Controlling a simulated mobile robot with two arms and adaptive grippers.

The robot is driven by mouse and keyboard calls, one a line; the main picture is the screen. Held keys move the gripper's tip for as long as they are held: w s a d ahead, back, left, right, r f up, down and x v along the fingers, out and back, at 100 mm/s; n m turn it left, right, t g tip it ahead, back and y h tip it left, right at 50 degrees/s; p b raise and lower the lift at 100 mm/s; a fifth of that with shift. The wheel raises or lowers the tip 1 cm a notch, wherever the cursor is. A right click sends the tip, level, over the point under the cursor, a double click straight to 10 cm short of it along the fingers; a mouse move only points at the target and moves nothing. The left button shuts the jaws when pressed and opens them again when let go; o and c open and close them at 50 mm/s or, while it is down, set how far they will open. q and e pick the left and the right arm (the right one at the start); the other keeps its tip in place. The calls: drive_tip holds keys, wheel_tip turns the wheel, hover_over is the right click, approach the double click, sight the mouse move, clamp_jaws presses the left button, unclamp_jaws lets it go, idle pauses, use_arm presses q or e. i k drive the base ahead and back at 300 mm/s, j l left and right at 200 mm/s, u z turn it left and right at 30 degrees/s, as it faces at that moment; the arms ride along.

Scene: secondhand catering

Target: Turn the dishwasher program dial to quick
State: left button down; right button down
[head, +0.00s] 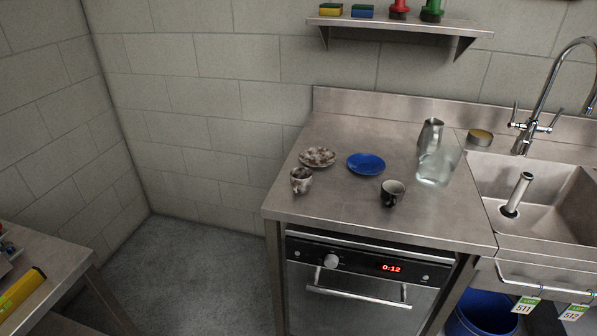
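The dishwasher (350,309) stands under the steel counter, with its door shut. Its black control panel (358,264) runs along the top of the front. A round light-grey program dial (331,261) sits on the left part of the panel. The panel's red display (391,268) reads 0:12. Any marks around the dial are too small to read, so I cannot tell which program it points to. Neither of my grippers shows in the head view.
The counter (340,208) holds a speckled plate (317,157) and cup (301,180), a blue plate (366,163), a dark mug (392,193), a metal pitcher (431,136) and a clear container (436,168). A sink (555,195) is right. The floor (195,265) left of the dishwasher is clear.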

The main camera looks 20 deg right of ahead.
sight(331, 260)
drive_tip(key=z, duration=1.1)
